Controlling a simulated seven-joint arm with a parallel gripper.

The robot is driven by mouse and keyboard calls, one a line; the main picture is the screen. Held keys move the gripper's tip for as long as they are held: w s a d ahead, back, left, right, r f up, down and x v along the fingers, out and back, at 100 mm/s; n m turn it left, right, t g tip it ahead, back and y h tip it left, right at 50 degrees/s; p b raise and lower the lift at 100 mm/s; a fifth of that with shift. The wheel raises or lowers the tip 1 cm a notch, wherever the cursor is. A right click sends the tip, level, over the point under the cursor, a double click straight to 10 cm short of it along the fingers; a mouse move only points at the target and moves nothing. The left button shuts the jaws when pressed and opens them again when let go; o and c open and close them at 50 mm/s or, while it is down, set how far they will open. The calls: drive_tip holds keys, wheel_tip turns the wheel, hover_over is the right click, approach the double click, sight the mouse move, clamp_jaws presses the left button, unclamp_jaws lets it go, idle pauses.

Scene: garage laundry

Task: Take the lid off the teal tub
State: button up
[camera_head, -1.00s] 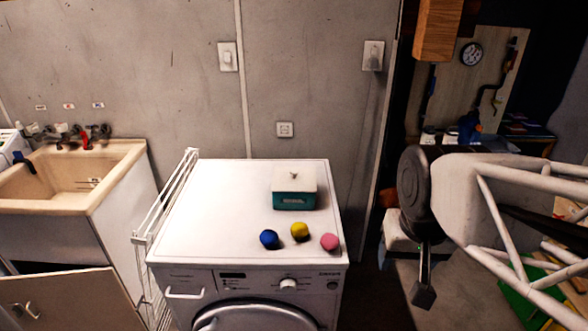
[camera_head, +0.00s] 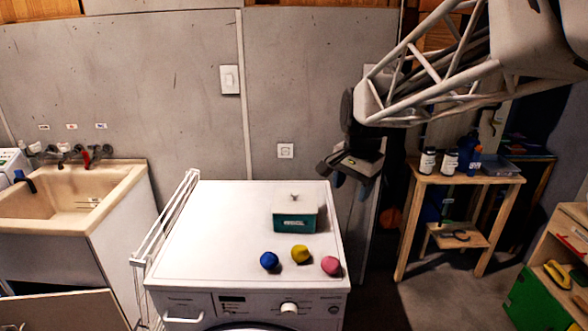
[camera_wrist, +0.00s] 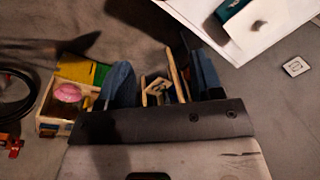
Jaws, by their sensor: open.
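The teal tub (camera_head: 294,224) stands on the washing machine's white top, toward the back right. Its pale lid (camera_head: 295,201) is on it, with a small knob (camera_head: 295,197) in the middle. In the wrist view the lid (camera_wrist: 280,20) and a strip of the teal tub (camera_wrist: 231,9) show at the top right, cut by the frame edge. My gripper (camera_head: 350,184) is open and empty, in the air to the right of the tub and higher than it. Its two blue-grey fingers also show in the wrist view (camera_wrist: 163,82), apart from the tub.
On the washing machine (camera_head: 200,235), a blue ball (camera_head: 269,261), a yellow ball (camera_head: 300,254) and a pink ball (camera_head: 331,265) lie in front of the tub. A white rack (camera_head: 165,235) stands left. A wooden shelf table (camera_head: 462,180) with bottles stands right.

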drive_tip(key=w+a+f+m, duration=0.2)
drive_tip(key=w, duration=0.6)
drive_tip(key=w+a+f+m, duration=0.2)
drive_tip(key=w+a, duration=0.1)
drive_tip(key=w, duration=0.4)
drive_tip(key=m+g, duration=0.1)
drive_tip(key=m, duration=0.4)
hover_over(295, 192)
drive_tip(key=d, duration=0.1)
drive_tip(key=shift+y, duration=0.4)
drive_tip(key=f, duration=0.6)
drive_tip(key=s+f, duration=0.1)
drive_tip(key=f, duration=0.2)
drive_tip(key=shift+d, duration=0.1)
drive_tip(key=shift+w+f+m, duration=0.3)
drive_tip(key=shift+w, duration=0.05)
drive_tip(key=shift+f, duration=0.1)
drive_tip(key=shift+a+f, duration=0.15)
drive_tip(key=shift+f, duration=0.45)
drive_tip(key=shift+a+f, duration=0.15)
drive_tip(key=shift+f, duration=0.45)
drive_tip(key=shift+f, duration=0.1)
drive_tip(key=shift+a+f, duration=0.15)
drive_tip(key=shift+f, duration=1.1)
drive_tip(key=shift+a+f, duration=0.15)
drive_tip(key=shift+f, duration=1.1)
